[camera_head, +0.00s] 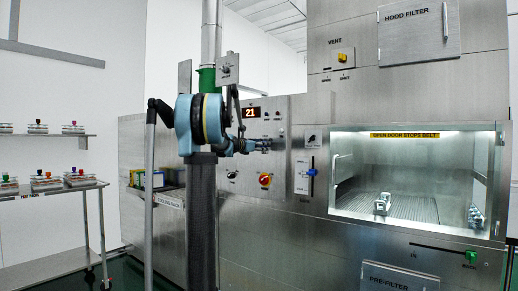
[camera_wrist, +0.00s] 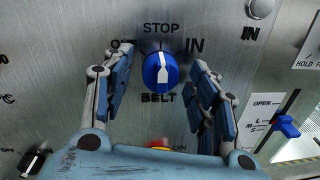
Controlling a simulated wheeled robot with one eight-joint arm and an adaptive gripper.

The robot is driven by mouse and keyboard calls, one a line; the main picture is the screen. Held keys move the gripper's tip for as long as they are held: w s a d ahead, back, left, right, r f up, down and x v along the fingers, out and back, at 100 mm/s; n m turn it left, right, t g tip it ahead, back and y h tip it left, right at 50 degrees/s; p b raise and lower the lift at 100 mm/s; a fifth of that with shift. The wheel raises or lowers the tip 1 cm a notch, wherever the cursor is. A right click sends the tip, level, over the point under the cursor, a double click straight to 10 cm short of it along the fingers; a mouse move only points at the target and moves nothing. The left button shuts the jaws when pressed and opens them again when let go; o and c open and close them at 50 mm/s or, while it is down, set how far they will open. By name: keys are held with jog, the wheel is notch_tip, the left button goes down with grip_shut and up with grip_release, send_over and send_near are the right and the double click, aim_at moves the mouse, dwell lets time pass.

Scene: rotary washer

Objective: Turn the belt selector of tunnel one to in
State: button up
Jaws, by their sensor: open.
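The belt selector (camera_wrist: 160,73) is a round blue knob with a white pointer, on a steel panel above the word BELT. Its pointer stands up toward STOP. IN is marked to its upper right; the upper-left mark is partly covered by my left finger. My gripper (camera_wrist: 161,60) is open, with one finger on each side of the knob and visible gaps between. In the head view my gripper (camera_head: 262,145) reaches the control panel below the red display reading 21, and the knob is hidden there.
Below the knob is a red and yellow switch (camera_head: 265,180), partly hidden by my gripper in the wrist view (camera_wrist: 160,146). A blue slider (camera_head: 311,172) and a black knob (camera_head: 232,174) are nearby. The lit washer opening (camera_head: 345,215) is to the right.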

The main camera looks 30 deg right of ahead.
jog(key=c, duration=1.1)
